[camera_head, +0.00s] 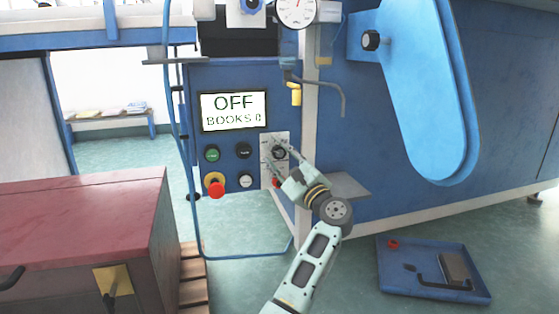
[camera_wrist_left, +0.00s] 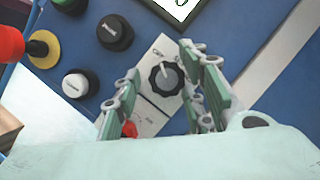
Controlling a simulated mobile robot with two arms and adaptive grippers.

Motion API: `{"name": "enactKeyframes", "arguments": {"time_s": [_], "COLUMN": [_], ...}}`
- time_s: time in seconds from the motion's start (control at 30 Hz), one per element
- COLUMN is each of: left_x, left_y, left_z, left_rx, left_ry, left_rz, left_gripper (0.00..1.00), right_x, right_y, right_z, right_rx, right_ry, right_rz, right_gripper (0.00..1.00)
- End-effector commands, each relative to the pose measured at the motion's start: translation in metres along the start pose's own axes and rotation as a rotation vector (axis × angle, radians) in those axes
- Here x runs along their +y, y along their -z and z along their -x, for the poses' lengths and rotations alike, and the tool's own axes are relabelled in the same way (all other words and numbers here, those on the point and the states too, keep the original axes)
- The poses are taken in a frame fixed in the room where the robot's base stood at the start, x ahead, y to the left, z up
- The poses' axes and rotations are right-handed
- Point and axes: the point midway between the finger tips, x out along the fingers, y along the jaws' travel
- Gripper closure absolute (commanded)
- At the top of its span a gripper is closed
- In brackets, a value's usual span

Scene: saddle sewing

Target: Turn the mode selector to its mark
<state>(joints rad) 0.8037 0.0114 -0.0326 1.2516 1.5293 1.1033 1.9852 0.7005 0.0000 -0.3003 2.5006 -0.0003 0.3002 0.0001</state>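The mode selector is a black round knob with a white pointer line on a light plate. It shows between my fingers in the left wrist view (camera_wrist_left: 166,78) and on the blue control panel in the head view (camera_head: 278,152). Small lettering, seemingly OFF, is printed above the knob; the finger hides part of the plate on the right. The pointer looks turned roughly toward the top; its exact mark cannot be told. My left gripper (camera_head: 281,158) is open, its fingers apart on either side of the knob. Contact cannot be told. My right gripper is not in view.
A display (camera_head: 233,110) reads OFF and BOOKS 0. Left of the selector are a green button (camera_head: 212,153), black button (camera_head: 243,150), white button (camera_head: 246,180) and red mushroom button (camera_head: 216,189). A red switch (camera_wrist_left: 129,130) sits below the knob. A blue tray (camera_head: 390,278) lies at right.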

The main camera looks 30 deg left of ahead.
Motion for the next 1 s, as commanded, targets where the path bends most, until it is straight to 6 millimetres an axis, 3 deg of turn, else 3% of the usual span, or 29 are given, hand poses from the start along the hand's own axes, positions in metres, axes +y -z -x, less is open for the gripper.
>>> {"name": "enactKeyframes", "arguments": {"time_s": [0.13, 0.57, 1.0], "left_x": [0.0, 0.002, 0.004], "left_y": [0.0, 0.0, -0.001], "left_z": [0.0, 0.0, -0.001], "left_rx": [0.0, -0.002, 0.0], "left_ry": [0.0, -0.005, 0.029], "left_rz": [-0.001, -0.003, -0.105], "left_gripper": [0.64, 1.0, 1.0], "right_x": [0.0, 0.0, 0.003], "right_y": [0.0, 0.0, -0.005], "right_z": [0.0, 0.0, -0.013], "right_rx": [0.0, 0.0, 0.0], "right_ry": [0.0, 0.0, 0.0], "right_rz": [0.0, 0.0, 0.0], "right_gripper": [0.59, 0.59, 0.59]}}
